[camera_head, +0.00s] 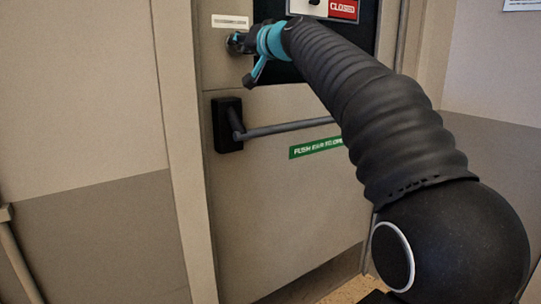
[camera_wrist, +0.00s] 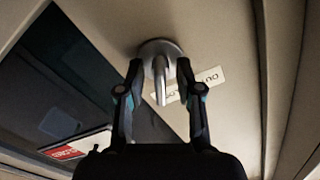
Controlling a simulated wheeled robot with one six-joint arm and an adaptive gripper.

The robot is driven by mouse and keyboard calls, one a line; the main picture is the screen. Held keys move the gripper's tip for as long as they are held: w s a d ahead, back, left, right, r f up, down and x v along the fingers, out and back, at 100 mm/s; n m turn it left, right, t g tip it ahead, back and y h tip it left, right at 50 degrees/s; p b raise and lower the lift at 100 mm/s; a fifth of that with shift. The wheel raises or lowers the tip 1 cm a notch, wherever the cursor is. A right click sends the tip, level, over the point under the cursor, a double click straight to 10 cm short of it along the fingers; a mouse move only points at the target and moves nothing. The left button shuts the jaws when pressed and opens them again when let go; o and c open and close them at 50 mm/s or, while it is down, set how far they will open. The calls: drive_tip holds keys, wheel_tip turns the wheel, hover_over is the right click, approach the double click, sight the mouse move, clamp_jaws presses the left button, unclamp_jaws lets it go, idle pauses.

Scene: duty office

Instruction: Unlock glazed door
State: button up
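The glazed door (camera_head: 270,190) is beige, with a dark glass pane (camera_head: 345,40) in its upper part; the pane also shows in the wrist view (camera_wrist: 75,75). A metal thumb-turn lock with a round base (camera_wrist: 158,48) sits on the door beside the pane. In the head view the lock (camera_head: 235,41) is partly hidden by my gripper (camera_head: 246,42). In the wrist view my gripper (camera_wrist: 160,68) has its two fingers apart, one on each side of the turn piece. A gap shows on both sides, so the fingers do not appear to grip it.
A white label (camera_head: 230,21) is above the lock. A red-and-white CLOSED sign (camera_head: 343,9) hangs on the pane. Walls flank the door.

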clamp_jaws()
drive_tip(key=shift+f+n+b, duration=0.2)
drive_tip(key=shift+n+b, duration=0.4)
drive_tip(key=shift+b, duration=0.1)
drive_tip(key=shift+n+b, duration=0.85)
drive_tip(key=shift+n, duration=0.35)
drive_tip(key=shift+r+n+b, duration=0.2)
drive_tip(key=shift+n+b, duration=0.3)
drive_tip(key=shift+n, duration=0.7)
unclamp_jaws()
